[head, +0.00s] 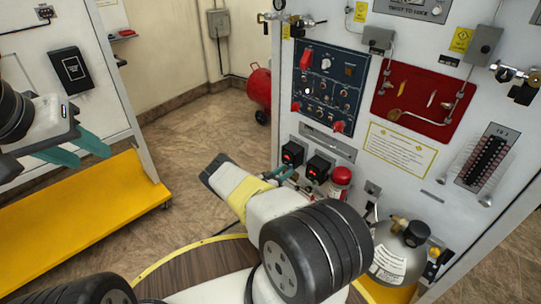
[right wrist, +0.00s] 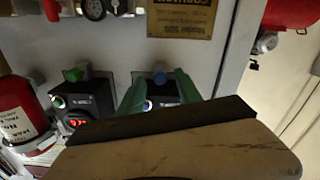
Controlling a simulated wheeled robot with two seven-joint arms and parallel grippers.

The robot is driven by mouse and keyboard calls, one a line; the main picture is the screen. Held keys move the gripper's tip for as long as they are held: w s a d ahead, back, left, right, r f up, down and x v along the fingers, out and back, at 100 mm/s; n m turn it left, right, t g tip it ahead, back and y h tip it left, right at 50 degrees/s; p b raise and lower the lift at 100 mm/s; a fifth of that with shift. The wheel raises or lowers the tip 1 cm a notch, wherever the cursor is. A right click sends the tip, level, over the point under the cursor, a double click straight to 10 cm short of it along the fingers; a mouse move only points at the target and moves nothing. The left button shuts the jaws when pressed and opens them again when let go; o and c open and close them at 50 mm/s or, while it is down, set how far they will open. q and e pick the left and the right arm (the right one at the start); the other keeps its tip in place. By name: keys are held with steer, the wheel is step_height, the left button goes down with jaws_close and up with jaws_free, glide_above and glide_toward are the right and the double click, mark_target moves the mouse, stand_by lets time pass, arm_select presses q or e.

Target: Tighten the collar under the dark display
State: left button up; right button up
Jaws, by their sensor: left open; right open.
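The right wrist view is upside down. There one box (right wrist: 75,120) has a lit red readout and a green collar (right wrist: 74,74). The other box (right wrist: 182,88) has a blue collar (right wrist: 160,77); its display face is hidden by my gripper. My right gripper (right wrist: 160,90) is open, its teal fingers either side of the blue collar; contact is unclear. It also shows in the head view (head: 281,173). My left gripper (head: 85,150) is open and empty, far left.
A red cylinder (head: 341,176) stands right beside the boxes. A grey gas bottle (head: 402,252) is further right. A blue switch panel (head: 330,88) is above. A yellow platform (head: 90,205) lies at left. The floor between is clear.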

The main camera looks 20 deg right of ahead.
steer(key=shift+w+d, duration=0.15)
steer(key=shift+d, duration=0.25)
jaws_close()
steer(key=shift+m, duration=0.3)
steer(key=shift+a+m, duration=0.1)
steer(key=shift+m, duration=2.5)
jaws_free()
